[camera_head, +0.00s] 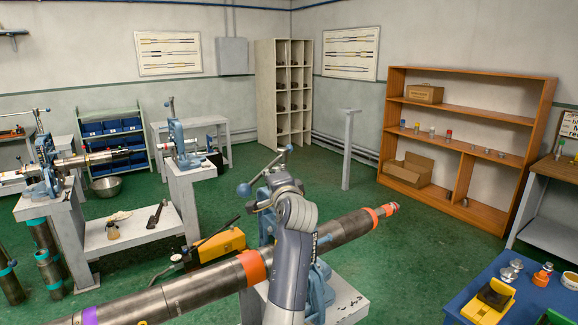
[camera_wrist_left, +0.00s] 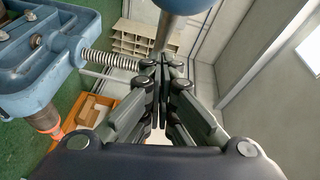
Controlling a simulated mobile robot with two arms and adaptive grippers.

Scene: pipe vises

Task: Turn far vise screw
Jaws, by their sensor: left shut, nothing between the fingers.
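The nearest blue vise (camera_head: 320,275) stands on a white-topped stand and holds a long dark pipe (camera_head: 345,229). Its screw handle, a bar with a blue ball (camera_head: 243,189) at its lower left end, rises behind my wrist. My left arm hides most of this vise and the gripper's fingers in the head view. In the left wrist view my left gripper (camera_wrist_left: 161,62) is shut and empty. The blue vise body (camera_wrist_left: 50,60) and its spring-wrapped screw (camera_wrist_left: 108,60) are to its left. A blue rounded part (camera_wrist_left: 185,5) is close to the fingertips; contact is unclear. My right gripper is not visible.
Another blue vise (camera_head: 178,138) stands on a bench farther back, and one (camera_head: 45,172) is at the left. A yellow toolbox (camera_head: 222,247) is behind the pipe. A blue table (camera_head: 535,292) is at the lower right. Green floor is open toward the wooden shelf (camera_head: 460,199).

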